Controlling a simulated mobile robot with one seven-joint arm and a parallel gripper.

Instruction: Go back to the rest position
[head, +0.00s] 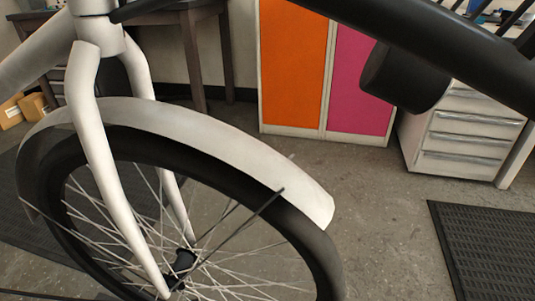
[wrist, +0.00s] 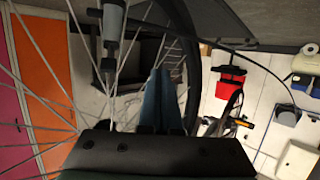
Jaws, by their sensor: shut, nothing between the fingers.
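My gripper (wrist: 159,72) shows in the wrist view as two narrow bluish fingers above a dark housing. The fingers lie close together, shut, with nothing held between them. Wheel spokes (wrist: 41,80) run close by on the left, and a dark tyre (wrist: 193,75) passes on the right. Whether the fingers touch the wheel, I cannot tell. My gripper is not in the head view. There, a white bike fork (head: 106,150) straddles a front wheel (head: 322,262) under a pale mudguard (head: 225,140).
A dark tube (head: 450,50) with a black cylinder (head: 405,80) crosses the head view's upper right. Behind stand an orange door (head: 292,65), a pink door (head: 360,85) and a drawer cabinet (head: 465,140). A dark mat (head: 490,250) lies right. Grey floor shows between.

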